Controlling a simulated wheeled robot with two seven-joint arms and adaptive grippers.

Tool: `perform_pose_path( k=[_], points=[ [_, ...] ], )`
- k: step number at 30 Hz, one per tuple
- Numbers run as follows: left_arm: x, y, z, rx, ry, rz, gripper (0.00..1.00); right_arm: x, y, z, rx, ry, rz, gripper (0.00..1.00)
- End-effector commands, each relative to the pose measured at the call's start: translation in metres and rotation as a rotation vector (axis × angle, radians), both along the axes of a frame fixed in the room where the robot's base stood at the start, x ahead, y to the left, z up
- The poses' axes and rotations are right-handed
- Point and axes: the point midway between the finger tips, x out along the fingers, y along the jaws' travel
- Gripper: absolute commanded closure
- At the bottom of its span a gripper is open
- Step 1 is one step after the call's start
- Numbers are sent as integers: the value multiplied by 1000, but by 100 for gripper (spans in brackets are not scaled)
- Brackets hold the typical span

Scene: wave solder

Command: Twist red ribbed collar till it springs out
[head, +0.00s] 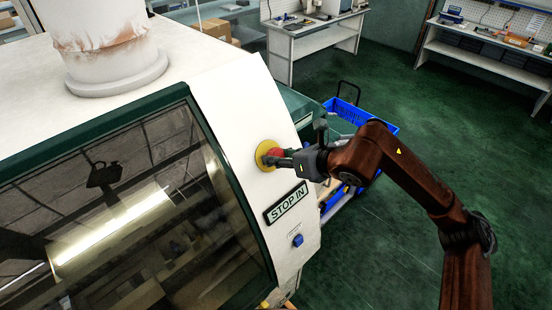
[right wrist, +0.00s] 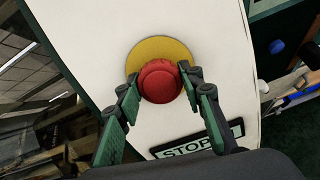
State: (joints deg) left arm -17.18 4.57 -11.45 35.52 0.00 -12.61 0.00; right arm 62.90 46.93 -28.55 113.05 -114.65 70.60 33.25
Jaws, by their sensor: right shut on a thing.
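The red ribbed collar (right wrist: 160,82) sits on a round yellow plate (right wrist: 149,52) on the machine's white front panel. In the head view, the red collar (head: 276,153) is partly hidden by my right gripper (head: 274,159), and the yellow plate (head: 262,156) shows around it. In the right wrist view, my right gripper (right wrist: 158,88) has one finger on each side of the collar and is shut on it. Whether the collar is in or out is hard to tell. My left gripper is not in view.
A "STOP IN" label (head: 287,203) and a small blue button (head: 297,240) are on the panel below the collar. A dark curved window (head: 130,215) fills the left. A blue cart (head: 378,123) stands behind my right arm. Green floor (head: 400,240) is open at right.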

Motion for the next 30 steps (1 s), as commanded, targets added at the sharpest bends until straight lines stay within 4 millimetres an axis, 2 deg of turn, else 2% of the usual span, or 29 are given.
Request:
perform_pose_path(
  k=[10,30],
  points=[
    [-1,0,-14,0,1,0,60,0,0,-2,120,122,-103,92],
    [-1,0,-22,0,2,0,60,0,0,-2,211,216,-185,92]
  ],
)
